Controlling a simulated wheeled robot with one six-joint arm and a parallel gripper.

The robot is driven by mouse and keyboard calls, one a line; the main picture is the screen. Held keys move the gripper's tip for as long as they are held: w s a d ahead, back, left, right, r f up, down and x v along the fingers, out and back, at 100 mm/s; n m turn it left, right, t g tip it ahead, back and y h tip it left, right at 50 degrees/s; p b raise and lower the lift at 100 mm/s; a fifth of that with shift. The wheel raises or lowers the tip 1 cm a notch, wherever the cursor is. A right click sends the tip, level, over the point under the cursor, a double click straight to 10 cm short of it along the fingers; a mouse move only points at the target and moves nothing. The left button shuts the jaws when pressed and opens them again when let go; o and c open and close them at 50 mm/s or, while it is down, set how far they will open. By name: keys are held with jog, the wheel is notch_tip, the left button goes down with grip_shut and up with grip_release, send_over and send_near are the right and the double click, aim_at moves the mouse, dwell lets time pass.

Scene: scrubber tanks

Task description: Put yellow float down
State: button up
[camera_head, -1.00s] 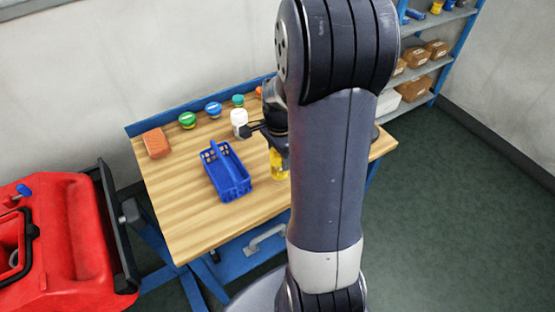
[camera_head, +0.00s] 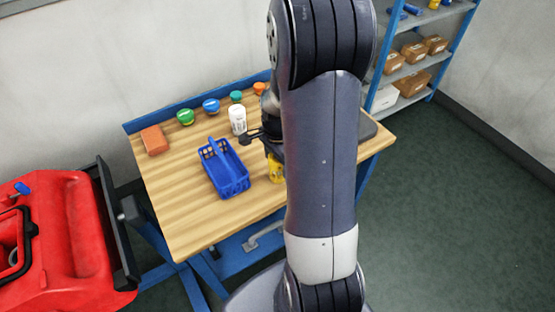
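The yellow float (camera_head: 276,169) shows low beside the blue basket, at its right, over the wooden workbench (camera_head: 205,225). My arm hides its right part, and I cannot tell whether it touches the bench top. My gripper (camera_head: 272,146) is directly above the float, mostly hidden behind my arm. Its dark parts meet the float's top in the picture, but the fingers are not clear enough to show whether they are closed on it.
The blue basket (camera_head: 226,170) stands mid-bench. A white bottle (camera_head: 238,121), green-lidded jar (camera_head: 186,117), blue-lidded jar (camera_head: 211,106), teal-lidded jar (camera_head: 236,97) and orange-brown block (camera_head: 154,140) are behind it. A red machine (camera_head: 70,240) is left. The bench's front left is clear.

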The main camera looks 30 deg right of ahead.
jog(key=shift+r, duration=0.1)
notch_tip(320, 180, up, 12)
dwell(0.6)
jog(key=shift+o, duration=0.4)
dwell(0.8)
